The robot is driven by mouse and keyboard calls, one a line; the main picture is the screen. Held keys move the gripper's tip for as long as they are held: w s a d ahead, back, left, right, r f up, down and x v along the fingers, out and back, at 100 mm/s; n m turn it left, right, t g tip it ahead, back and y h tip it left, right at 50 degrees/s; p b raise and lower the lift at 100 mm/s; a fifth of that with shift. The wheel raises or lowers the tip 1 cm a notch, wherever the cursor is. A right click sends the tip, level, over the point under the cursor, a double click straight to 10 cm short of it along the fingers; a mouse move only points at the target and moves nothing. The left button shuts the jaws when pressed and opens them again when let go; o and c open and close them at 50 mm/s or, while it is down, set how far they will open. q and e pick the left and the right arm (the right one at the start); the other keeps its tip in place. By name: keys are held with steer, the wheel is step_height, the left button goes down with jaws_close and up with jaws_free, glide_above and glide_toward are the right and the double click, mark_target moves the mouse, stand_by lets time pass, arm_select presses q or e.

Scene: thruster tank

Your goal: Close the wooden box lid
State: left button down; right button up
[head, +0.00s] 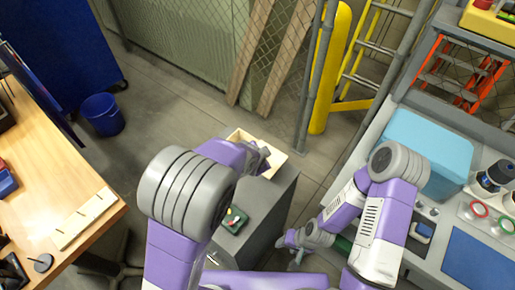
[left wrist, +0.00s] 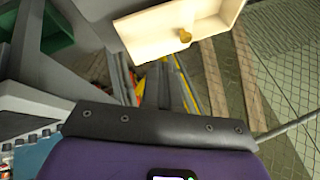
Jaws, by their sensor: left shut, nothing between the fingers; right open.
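The pale wooden box (head: 279,162) stands at the far end of a grey cabinet, partly hidden behind my left arm. The left wrist view shows the box (left wrist: 150,25) at the top edge, cut off, with a small yellowish knob (left wrist: 185,36). I cannot tell clearly how the lid sits. My left gripper (head: 262,157) is over the box, shut and empty; whether it touches the box is hidden. My right gripper (head: 296,243) is open and empty, low beside the right side of the cabinet, away from the box.
The grey cabinet (head: 268,215) carries a green item (head: 235,219) near its front. A wooden table (head: 75,185) is at left, and a bench with a light-blue case (head: 415,145) at right. A blue bin (head: 103,114) stands on the floor. A yellow post (head: 328,75) stands behind.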

arm_select(q)
steer(key=b+x, duration=0.1)
steer(key=x, duration=0.6)
steer(key=shift+f+b, duration=0.35)
steer(key=shift+f, duration=0.1)
steer(key=w, duration=0.2)
steer(key=a, duration=0.1)
steer(key=shift+w+a+f, duration=0.1)
steer(key=shift+w+f, duration=0.3)
steer(key=shift+w+a+f, duration=0.1)
steer(key=shift+w+a, duration=0.1)
steer(key=shift+w, duration=0.35)
arm_select(e)
step_height(320, 180, down, 2)
steer(key=shift+s+f, duration=0.1)
steer(key=shift+f, duration=0.05)
